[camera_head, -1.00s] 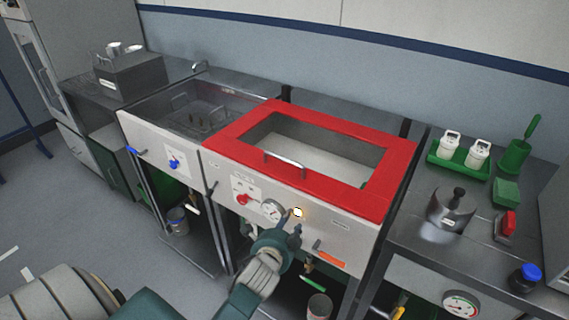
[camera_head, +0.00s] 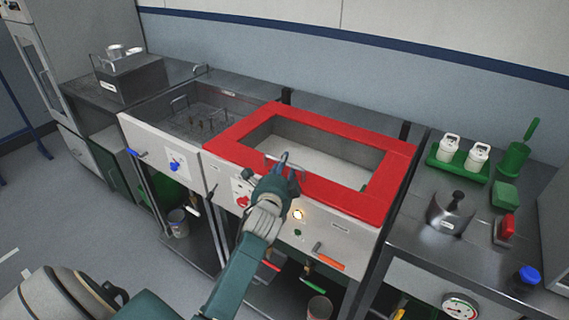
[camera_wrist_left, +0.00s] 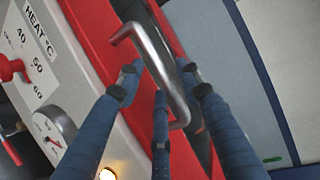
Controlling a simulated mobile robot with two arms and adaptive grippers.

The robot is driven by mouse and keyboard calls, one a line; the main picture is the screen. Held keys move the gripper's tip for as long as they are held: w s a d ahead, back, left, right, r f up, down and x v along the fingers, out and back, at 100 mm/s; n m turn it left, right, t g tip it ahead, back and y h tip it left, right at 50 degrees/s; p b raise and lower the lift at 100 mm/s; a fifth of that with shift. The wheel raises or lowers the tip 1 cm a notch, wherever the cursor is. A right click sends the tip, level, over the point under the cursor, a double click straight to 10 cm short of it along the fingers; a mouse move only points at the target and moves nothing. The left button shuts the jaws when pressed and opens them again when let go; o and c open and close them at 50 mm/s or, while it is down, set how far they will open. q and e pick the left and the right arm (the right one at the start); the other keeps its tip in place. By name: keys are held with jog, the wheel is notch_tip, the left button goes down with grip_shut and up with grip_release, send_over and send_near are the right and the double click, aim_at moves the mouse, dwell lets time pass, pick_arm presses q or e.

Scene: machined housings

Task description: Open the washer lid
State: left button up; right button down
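My right gripper is not in view.
The washer front panel (camera_head: 340,229) has a lit lamp (camera_head: 298,214), a red knob (camera_head: 243,201) and an orange-handled lever (camera_head: 330,262). A wire-handled sink (camera_head: 190,110) stands left. The right counter (camera_head: 420,222) holds white bottles in a green tray (camera_head: 457,168) and a metal weight (camera_head: 450,213).

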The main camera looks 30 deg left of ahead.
pick_arm(q)
jog(key=shift+x, duration=0.9)
jog(key=shift+c, duration=0.5)
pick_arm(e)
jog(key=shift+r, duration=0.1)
pick_arm(q)
grip_shut()
